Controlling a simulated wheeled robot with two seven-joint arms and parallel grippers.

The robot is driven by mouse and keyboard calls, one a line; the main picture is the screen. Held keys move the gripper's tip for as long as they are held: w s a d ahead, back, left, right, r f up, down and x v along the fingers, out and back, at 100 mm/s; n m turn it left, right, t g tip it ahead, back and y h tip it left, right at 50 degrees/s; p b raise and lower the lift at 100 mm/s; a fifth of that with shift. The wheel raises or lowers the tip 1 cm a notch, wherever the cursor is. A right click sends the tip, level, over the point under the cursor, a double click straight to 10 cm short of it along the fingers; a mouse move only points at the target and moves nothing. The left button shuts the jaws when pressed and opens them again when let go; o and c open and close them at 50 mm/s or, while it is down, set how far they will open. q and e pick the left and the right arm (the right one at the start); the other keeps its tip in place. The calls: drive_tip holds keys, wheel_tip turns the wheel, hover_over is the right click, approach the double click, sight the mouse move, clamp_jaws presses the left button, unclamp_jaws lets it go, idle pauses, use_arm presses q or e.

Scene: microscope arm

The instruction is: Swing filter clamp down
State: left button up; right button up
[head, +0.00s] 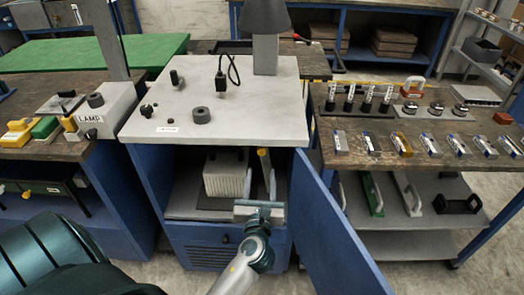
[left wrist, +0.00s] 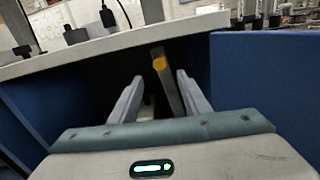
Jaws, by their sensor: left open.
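The filter clamp is most likely the grey-brown upright bar with a yellow round end (head: 264,158) inside the open cabinet under the light worktop. In the left wrist view the bar (left wrist: 168,85) stands slightly tilted, its yellow spot near the top. My left gripper (head: 260,178) is open at the cabinet mouth, fingers pointing in. In the left wrist view its fingers (left wrist: 160,76) are on both sides of the bar, with gaps visible; I cannot tell the depth exactly. A white ribbed block (head: 224,176), perhaps the filter, stands left of the bar. My right gripper is not in view.
The blue cabinet door (head: 335,235) stands open to the right of my arm. The light worktop (head: 215,95) overhangs the opening. A drawer with a vent (head: 215,245) is below. A bench with slides and bottles (head: 400,150) stands right, and a lamp box (head: 105,110) left.

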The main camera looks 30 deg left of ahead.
sight(262, 154)
use_arm(q)
drive_tip(key=p+x, duration=0.1)
drive_tip(key=x, duration=0.9)
drive_tip(key=shift+a, duration=0.1)
drive_tip(key=shift+w+a, duration=0.3)
drive_tip(key=shift+w, duration=0.2)
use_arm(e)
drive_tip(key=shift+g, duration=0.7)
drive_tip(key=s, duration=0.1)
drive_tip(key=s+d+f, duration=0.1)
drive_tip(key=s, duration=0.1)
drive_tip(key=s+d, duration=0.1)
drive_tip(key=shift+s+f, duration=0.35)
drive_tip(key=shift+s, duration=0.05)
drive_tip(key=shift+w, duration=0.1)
use_arm(q)
drive_tip(key=shift+a, duration=0.1)
clamp_jaws()
